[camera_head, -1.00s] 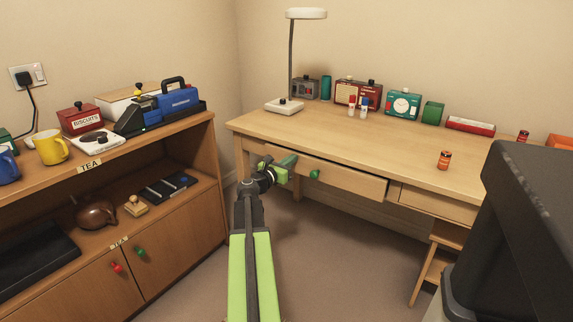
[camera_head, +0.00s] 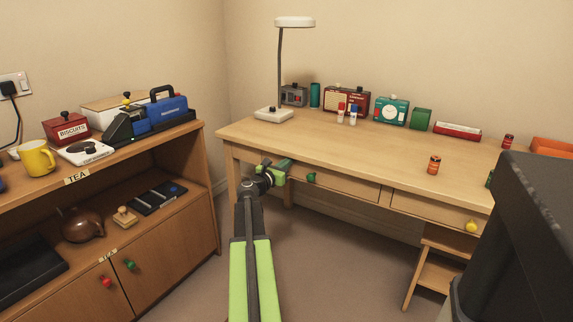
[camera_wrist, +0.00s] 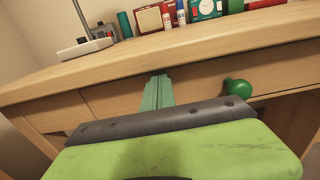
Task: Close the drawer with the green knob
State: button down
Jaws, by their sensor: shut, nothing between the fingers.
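The desk drawer (camera_head: 345,185) with the green knob (camera_head: 311,178) looks flush, or nearly so, with the desk front. Its face (camera_wrist: 205,85) and green knob (camera_wrist: 237,89) also show in the wrist view. My gripper (camera_head: 289,162) is shut and empty, left of the knob. In the wrist view its fingertips (camera_wrist: 159,77) are at the drawer face just under the desktop edge; they seem to touch it. Any thin gap around the drawer is too small to tell.
The desk (camera_head: 370,150) carries a lamp (camera_head: 275,114), radios and an orange-red can (camera_head: 434,165). A drawer with a yellow knob (camera_head: 471,226) is to the right. The left cabinet (camera_head: 185,215) has a cupboard door with another green knob (camera_head: 130,265). Floor is free under the desk.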

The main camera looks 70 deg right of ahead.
jog(key=w+a, duration=0.2)
jog(key=a, duration=1.1)
jog(key=shift+w+a, duration=0.3)
jog(key=shift+a, duration=0.1)
